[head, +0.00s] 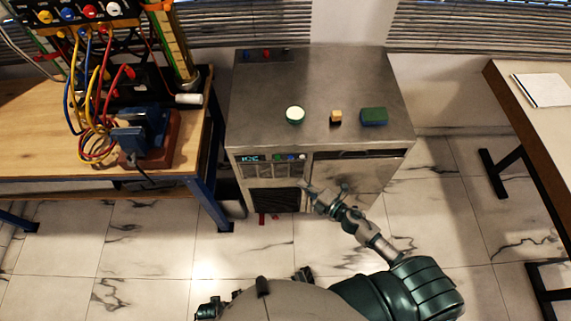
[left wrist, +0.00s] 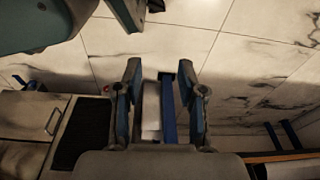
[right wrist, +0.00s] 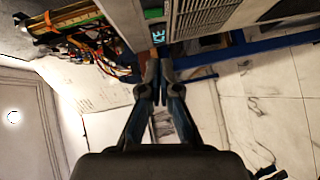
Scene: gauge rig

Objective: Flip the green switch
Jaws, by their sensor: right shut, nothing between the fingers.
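A grey metal cabinet (head: 320,80) stands in the middle of the head view. My right gripper (head: 306,186) is in front of the cabinet, just below and right of that row. My left gripper (left wrist: 160,75) is open and empty, pointing at the floor.
A wooden workbench (head: 40,140) with cables stands left. Another table (head: 530,100) stands right. Tiled floor lies between.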

